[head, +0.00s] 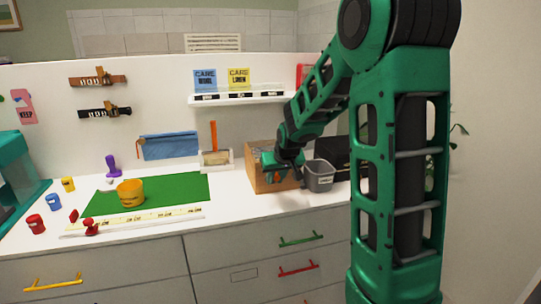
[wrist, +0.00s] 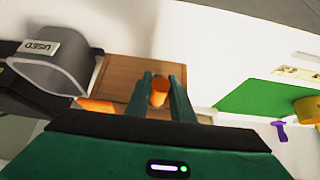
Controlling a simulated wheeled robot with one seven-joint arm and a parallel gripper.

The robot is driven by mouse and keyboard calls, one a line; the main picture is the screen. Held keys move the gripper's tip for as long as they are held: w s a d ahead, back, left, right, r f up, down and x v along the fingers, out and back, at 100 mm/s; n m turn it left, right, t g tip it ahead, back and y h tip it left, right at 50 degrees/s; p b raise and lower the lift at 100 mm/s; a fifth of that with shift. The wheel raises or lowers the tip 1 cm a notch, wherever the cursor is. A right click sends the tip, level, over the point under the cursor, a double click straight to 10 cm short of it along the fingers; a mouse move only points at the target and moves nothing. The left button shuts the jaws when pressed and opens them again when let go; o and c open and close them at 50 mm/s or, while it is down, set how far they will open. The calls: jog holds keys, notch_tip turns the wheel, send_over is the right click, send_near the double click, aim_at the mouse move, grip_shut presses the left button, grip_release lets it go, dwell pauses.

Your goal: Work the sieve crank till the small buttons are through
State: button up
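A brown wooden box (head: 262,178) stands on the white counter, right of the green mat, and I take it to be the sieve. My gripper (head: 285,170) is at this box, in front of its upper part. In the wrist view, the two green fingers (wrist: 164,82) point at the box (wrist: 127,78), with an orange cylindrical knob (wrist: 159,91), apparently the crank handle, between them. The fingers stand on either side of the knob; whether they press on it I cannot tell. No small buttons are visible, and the inside of the box is hidden.
A grey bin (head: 319,178) stands close right of the box; it reads USED in the wrist view (wrist: 55,68). A black box (head: 339,152) is behind it. A green mat (head: 175,190) with a yellow container (head: 131,194) lies left. The counter's front strip before the box is free.

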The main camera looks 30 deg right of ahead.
dwell(0.4)
jog(key=shift+w+a, duration=0.2)
jog(key=shift+a, duration=0.55)
jog(key=shift+w+a, duration=0.2)
jog(key=shift+a, duration=0.55)
jog(key=shift+o, duration=1.4)
jog(key=shift+s+d, duration=0.3)
jog(key=shift+d, duration=0.65)
jog(key=shift+s+d, duration=0.25)
jog(key=shift+d, duration=0.65)
jog(key=shift+s+d, duration=0.15)
jog(key=shift+d, duration=0.45)
jog(key=shift+c, duration=1.4)
jog(key=shift+a, duration=0.1)
jog(key=a, duration=0.2)
jog(key=w+a, duration=0.1)
jog(key=a, duration=0.1)
jog(key=shift+w+a, duration=0.2)
jog(key=shift+a, duration=0.15)
